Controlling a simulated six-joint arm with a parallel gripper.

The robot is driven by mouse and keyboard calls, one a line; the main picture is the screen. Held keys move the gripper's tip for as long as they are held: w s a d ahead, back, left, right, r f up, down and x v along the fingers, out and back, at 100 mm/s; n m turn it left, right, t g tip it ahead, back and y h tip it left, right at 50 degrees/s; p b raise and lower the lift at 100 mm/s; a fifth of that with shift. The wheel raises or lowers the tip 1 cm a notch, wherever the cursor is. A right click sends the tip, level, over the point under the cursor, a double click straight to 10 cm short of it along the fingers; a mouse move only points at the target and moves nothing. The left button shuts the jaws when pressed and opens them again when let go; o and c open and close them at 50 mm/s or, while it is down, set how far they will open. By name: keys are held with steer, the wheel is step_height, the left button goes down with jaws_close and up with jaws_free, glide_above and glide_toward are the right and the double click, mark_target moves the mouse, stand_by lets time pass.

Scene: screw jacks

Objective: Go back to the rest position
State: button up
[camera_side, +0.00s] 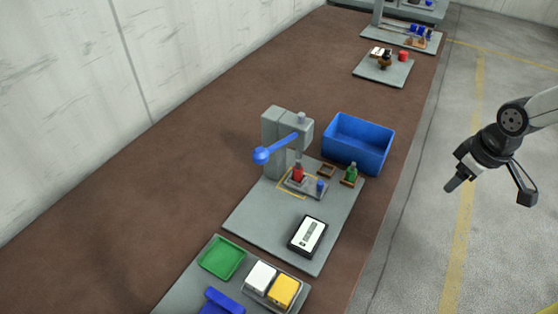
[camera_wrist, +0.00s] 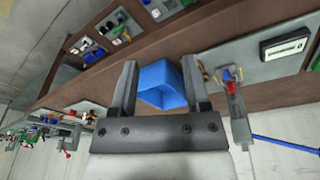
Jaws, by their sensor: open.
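My gripper (camera_side: 487,190) hangs at the right of the side view, above the grey floor and clear of the brown bench (camera_side: 180,120). Its two fingers are spread wide with nothing between them. In the wrist view my gripper (camera_wrist: 160,85) is open too, and the blue bin (camera_wrist: 160,84) shows beyond the gap between the fingers. The bin (camera_side: 358,143) stands on the bench in the side view, apart from the gripper. No marker of a rest position shows.
A grey press with a blue lever (camera_side: 278,147) stands on a plate, with a red-topped part (camera_side: 298,172), a green part (camera_side: 351,172) and a black-and-white meter (camera_side: 308,236). Nearer are a green tray (camera_side: 222,257) and a yellow block (camera_side: 284,291). Air around my gripper looks free.

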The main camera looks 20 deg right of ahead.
steer(key=s+d+m, duration=0.2)
steer(key=s, duration=0.1)
steer(key=s+d+m, duration=0.1)
steer(key=shift+s+m+t, duration=0.3)
steer(key=shift+m, duration=0.1)
